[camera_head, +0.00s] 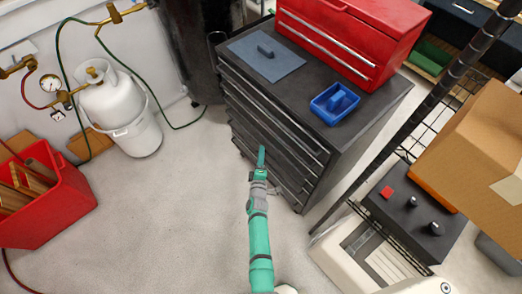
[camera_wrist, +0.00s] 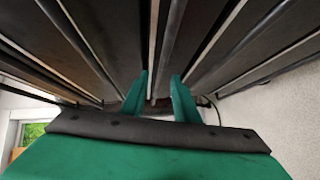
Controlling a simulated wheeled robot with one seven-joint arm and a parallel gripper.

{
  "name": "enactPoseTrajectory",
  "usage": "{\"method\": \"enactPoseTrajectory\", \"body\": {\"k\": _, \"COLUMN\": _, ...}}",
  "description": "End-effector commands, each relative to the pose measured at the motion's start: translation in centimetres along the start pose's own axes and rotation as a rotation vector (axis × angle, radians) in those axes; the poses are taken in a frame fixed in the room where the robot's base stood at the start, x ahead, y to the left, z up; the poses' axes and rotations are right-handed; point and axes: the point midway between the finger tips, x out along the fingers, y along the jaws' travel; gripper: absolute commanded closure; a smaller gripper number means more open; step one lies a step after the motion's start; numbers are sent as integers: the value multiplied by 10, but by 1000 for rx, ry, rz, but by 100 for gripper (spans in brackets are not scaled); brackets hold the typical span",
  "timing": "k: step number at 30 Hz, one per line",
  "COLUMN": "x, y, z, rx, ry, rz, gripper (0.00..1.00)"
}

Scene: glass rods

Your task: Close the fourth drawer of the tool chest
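The dark grey tool chest (camera_head: 345,160) stands at the centre right in the head view, its stack of drawers (camera_head: 270,118) facing left and toward me. Light strips run along the drawer fronts. I cannot tell for certain which drawer is out, or how far. My gripper (camera_head: 262,158) is at the lower drawers and overlaps them in the head view. In the wrist view, my gripper's two teal fingers (camera_wrist: 161,95) stand apart with nothing clearly held between them. Dark drawer fronts (camera_wrist: 215,50) fill the view beyond; contact is unclear.
A red toolbox (camera_head: 350,35), a blue tray (camera_head: 335,103) and a grey mat (camera_head: 266,54) are on the chest top. A white gas cylinder (camera_head: 120,105) and a red crate (camera_head: 45,195) stand left. A shelf unit with a cardboard box (camera_head: 475,150) is right. Floor left of my arm is clear.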

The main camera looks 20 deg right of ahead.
Motion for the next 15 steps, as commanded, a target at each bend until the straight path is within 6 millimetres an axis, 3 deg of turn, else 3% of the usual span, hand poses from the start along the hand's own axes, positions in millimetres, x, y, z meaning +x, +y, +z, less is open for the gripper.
{"method": "enactPoseTrajectory", "body": {"k": 9, "x": -53, "y": -1, "z": 0, "rx": 0, "ry": 0, "rz": -2, "gripper": 72}}
{"method": "enactPoseTrajectory", "body": {"k": 15, "x": -69, "y": 0, "z": 0, "rx": -1, "ry": 1, "rz": 0, "gripper": 72}}
